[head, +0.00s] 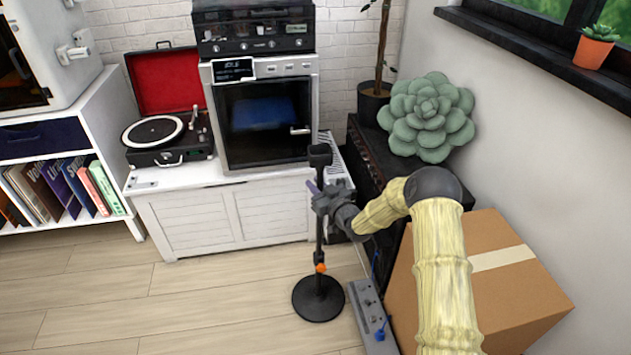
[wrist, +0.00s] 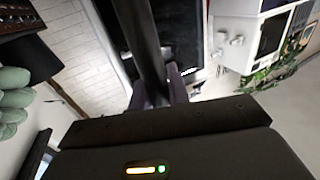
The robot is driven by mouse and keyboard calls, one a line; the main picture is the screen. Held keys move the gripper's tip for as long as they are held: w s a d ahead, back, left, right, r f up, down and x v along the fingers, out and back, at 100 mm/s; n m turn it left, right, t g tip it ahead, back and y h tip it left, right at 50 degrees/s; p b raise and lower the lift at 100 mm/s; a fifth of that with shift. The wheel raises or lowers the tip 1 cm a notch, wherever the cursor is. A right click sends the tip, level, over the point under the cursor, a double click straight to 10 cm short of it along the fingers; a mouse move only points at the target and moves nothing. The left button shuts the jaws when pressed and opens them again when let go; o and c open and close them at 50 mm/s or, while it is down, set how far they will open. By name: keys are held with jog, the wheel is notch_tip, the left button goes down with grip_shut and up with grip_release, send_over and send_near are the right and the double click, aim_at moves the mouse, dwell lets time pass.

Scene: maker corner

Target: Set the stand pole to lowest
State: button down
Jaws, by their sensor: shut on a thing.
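A black stand (head: 319,225) stands upright on the floor in front of the white cabinet. It has a round black base (head: 318,299), an orange knob (head: 321,268) low on the pole and a dark block at its top. My gripper (head: 317,192) is shut on the upper part of the pole, a short way below the top block. In the wrist view the dark pole (wrist: 148,50) runs up from between the fingers of my gripper (wrist: 160,88). The exact contact of the fingers is partly hidden.
A white cabinet (head: 222,220) with a record player (head: 165,135) and a white machine (head: 262,120) stands behind. A cardboard box (head: 520,300) is at the right, under my arm. A grey pedal board (head: 367,305) lies beside the base. Floor at the left is clear.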

jog(key=shift+s+f, duration=0.1)
jog(key=shift+f, duration=0.95)
jog(key=shift+d, duration=0.1)
jog(key=c, duration=1.3)
grip_release()
jog(key=shift+c, duration=0.2)
jog(key=shift+r, duration=0.1)
jog(key=p+v, duration=0.2)
jog(key=v, duration=1.5)
jog(key=shift+s, duration=0.2)
jog(key=shift+r, duration=0.1)
